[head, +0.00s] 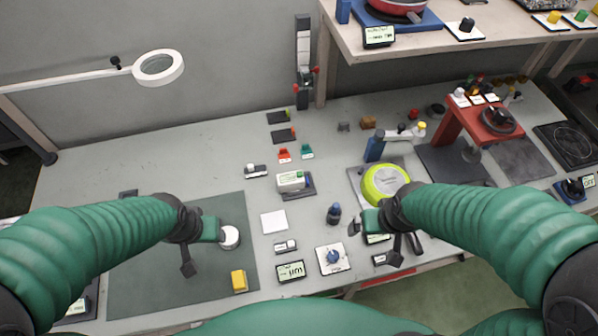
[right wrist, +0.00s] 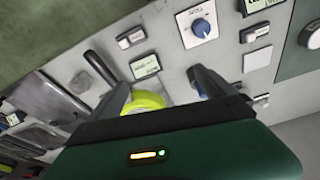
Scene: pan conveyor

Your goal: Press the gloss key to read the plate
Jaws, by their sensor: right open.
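The yellow-green round pan (head: 385,183) lies on a grey plate (head: 356,182) at the right of the bench. My right gripper (head: 402,243) is open and empty at the pan's near side; in the right wrist view part of the pan (right wrist: 143,102) shows between its fingers. A display (head: 377,238) and a small labelled box (head: 380,259) lie by this gripper. Another small labelled box (head: 287,246) lies left of a blue dial (head: 332,258). I cannot tell which is the gloss key. My left gripper (head: 200,248) is over the green mat beside a white round piece (head: 229,237); its jaw opening is unclear.
A white square (head: 274,221), a lit display (head: 291,271) and a dark blue knob-like piece (head: 334,214) stand between the grippers. A yellow block (head: 239,281) is on the mat (head: 150,285). A red stand (head: 485,122) rises at the right. The bench's back left is clear.

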